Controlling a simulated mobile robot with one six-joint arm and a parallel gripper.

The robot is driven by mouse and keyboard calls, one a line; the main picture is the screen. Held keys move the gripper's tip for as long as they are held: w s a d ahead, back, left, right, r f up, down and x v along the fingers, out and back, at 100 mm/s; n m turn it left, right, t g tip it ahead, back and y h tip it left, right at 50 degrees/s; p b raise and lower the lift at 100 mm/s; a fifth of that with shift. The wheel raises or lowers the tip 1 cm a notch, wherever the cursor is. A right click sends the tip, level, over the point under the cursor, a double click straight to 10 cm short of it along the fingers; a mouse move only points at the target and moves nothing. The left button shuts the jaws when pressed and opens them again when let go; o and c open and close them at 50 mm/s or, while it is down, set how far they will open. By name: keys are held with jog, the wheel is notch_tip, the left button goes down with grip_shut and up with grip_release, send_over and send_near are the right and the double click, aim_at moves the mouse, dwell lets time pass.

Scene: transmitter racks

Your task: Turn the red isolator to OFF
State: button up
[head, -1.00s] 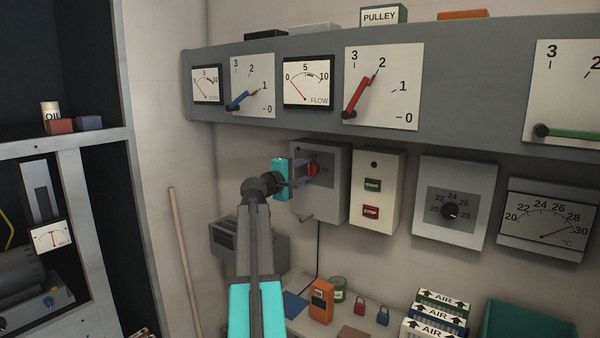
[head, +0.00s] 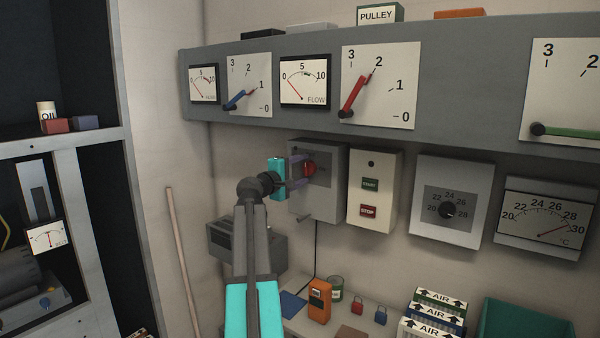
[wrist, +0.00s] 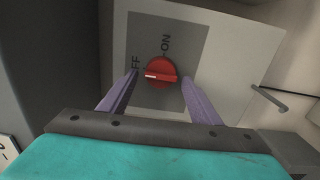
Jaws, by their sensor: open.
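The red isolator knob (head: 310,169) is on the front of a grey box (head: 325,195) on the wall. In the wrist view the knob (wrist: 163,70) sits on a dark grey plate (wrist: 185,35). ON is printed above it there, and OFF, its first letter hidden by a finger, to its left. The white mark on the knob points left, towards OFF. My gripper (wrist: 160,77) is open, with one purple finger on each side of the knob. A small gap shows on both sides. In the head view my gripper (head: 304,170) is at the box front.
A metal handle (wrist: 268,97) sticks out of the box's side. A start/stop box (head: 375,190) hangs close on the right, then a dial box (head: 452,205). A grey gauge panel (head: 460,130) juts out above. A bench with small items lies below.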

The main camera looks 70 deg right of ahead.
jog(key=b+v, duration=0.3)
jog(key=v, duration=1)
jog(key=shift+w, duration=0.1)
